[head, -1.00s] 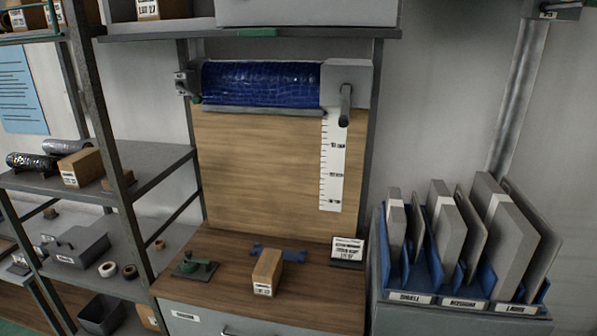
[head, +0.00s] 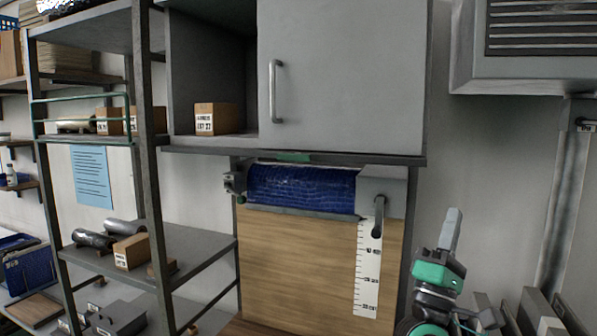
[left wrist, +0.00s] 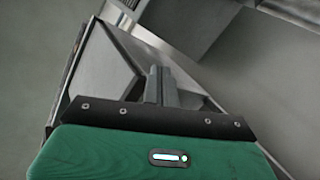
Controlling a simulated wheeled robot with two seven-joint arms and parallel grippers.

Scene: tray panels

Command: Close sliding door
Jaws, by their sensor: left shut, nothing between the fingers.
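The grey sliding door (head: 345,75) covers the right part of the wall cabinet in the head view. Its vertical bar handle (head: 275,90) is near its left edge. The cabinet's left part is open, and a small cardboard box (head: 217,118) stands inside on the cabinet floor (head: 182,140). My left gripper (head: 453,220) is at the lower right, pointing up, below and to the right of the door and apart from it. Its fingers also show in the left wrist view (left wrist: 160,78), shut and empty. My right gripper is not seen.
A ribbed grey vent box (head: 545,45) hangs right of the cabinet. Below the cabinet are a blue roll (head: 300,190) with a crank and a wooden board (head: 295,265). Metal shelving (head: 145,110) stands on the left. Bare wall separates the cabinet and vent box.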

